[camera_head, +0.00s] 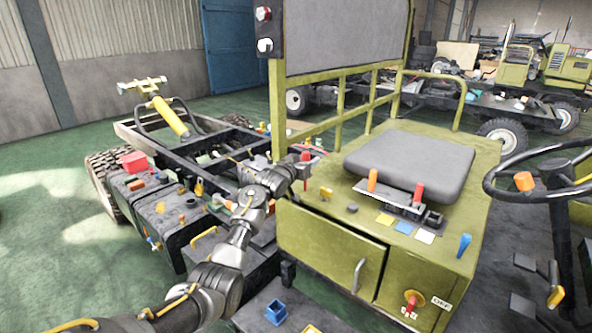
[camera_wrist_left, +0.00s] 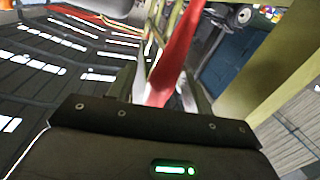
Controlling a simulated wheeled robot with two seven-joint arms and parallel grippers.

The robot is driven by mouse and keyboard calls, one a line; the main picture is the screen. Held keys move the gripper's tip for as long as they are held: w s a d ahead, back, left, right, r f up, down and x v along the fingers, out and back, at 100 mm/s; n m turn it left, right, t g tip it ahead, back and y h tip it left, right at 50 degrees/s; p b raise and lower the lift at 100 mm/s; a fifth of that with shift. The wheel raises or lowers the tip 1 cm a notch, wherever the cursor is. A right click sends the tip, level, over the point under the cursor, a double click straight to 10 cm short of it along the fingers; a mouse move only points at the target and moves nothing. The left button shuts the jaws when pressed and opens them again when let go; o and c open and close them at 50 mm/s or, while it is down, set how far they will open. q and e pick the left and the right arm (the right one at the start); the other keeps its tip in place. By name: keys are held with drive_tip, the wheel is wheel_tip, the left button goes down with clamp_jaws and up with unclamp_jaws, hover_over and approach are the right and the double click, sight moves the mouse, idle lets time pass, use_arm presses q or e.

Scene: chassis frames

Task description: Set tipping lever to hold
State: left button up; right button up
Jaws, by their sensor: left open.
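My left gripper (camera_head: 301,165) is at the left rear edge of the green seat box, beside the green frame posts. In the left wrist view a long red handle-like piece (camera_wrist_left: 178,48) runs between the open fingers; I cannot tell whether it touches them. On the seat box, a metal lever plate (camera_head: 392,196) carries an orange-topped lever (camera_head: 372,179) and a red-topped lever (camera_head: 418,192). Yellow (camera_head: 385,219), blue (camera_head: 404,227) and white (camera_head: 424,236) squares lie in front of it. No readable label shows which lever is the tipping lever. My right gripper is out of view.
A grey seat cushion (camera_head: 410,160) sits behind the lever plate. A blue lever (camera_head: 464,245) stands at the box's right edge, a red switch (camera_head: 410,304) on its front. The steering wheel (camera_head: 540,178) is at right. Green frame posts (camera_head: 279,110) stand close to my gripper.

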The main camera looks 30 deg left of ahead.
use_arm(q)
drive_tip(key=s+b, duration=0.2)
drive_tip(key=s, duration=0.6)
drive_tip(key=shift+s+a+r, duration=0.2)
drive_tip(key=shift+s+a, duration=0.15)
drive_tip(key=shift+a, duration=0.05)
